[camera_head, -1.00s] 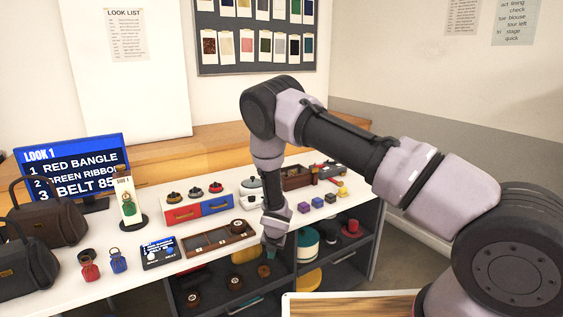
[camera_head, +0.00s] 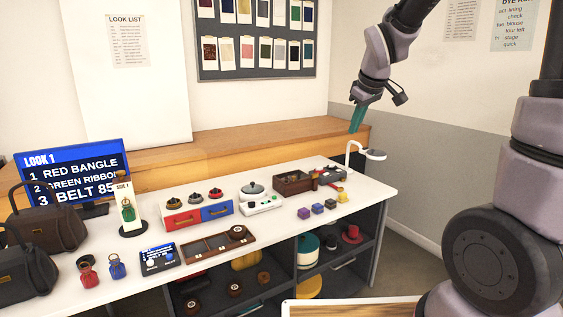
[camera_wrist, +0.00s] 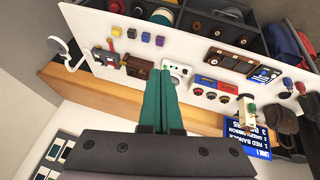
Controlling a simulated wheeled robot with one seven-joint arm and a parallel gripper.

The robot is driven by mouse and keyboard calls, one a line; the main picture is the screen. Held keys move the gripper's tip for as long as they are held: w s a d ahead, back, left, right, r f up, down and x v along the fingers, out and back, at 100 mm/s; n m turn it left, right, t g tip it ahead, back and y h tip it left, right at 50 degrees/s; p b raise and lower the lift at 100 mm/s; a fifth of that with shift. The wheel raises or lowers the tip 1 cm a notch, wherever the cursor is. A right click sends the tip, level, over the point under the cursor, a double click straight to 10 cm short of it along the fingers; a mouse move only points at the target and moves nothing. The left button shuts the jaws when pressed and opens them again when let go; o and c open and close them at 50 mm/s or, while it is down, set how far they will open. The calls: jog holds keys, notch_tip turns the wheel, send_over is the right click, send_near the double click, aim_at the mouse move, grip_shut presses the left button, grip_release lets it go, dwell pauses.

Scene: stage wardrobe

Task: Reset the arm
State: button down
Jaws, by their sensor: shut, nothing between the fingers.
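My gripper (camera_head: 356,120) is raised in the air in front of the wall, above the right end of the wooden ledge and clear of the table. Its green fingers point down and are shut with nothing between them; they also show in the wrist view (camera_wrist: 160,75). My arm rises along the right side of the head view, and part of it passes out of the top of the picture.
The white table (camera_head: 290,233) below holds a wooden tray (camera_head: 218,243), a red and blue drawer box (camera_head: 198,214), a white scale (camera_head: 262,206), small cubes (camera_head: 317,208) and a white lamp (camera_head: 375,154). Bags (camera_head: 48,218) stand at left. The air around my gripper is free.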

jog(key=s+d+r+m, duration=0.1)
jog(key=s+r+m, duration=0.1)
jog(key=s+m, duration=0.2)
jog(key=s+d+r+m+t, duration=0.1)
jog(key=s+d+r+m, duration=0.1)
jog(key=s, duration=0.7)
jog(key=s+d+r+m+y, duration=0.1)
jog(key=s+r+m, duration=0.3)
jog(key=s, duration=0.3)
jog(key=shift+s+d+r+m, duration=0.2)
jog(key=shift+s+d+m, duration=0.15)
jog(key=shift+m, duration=0.45)
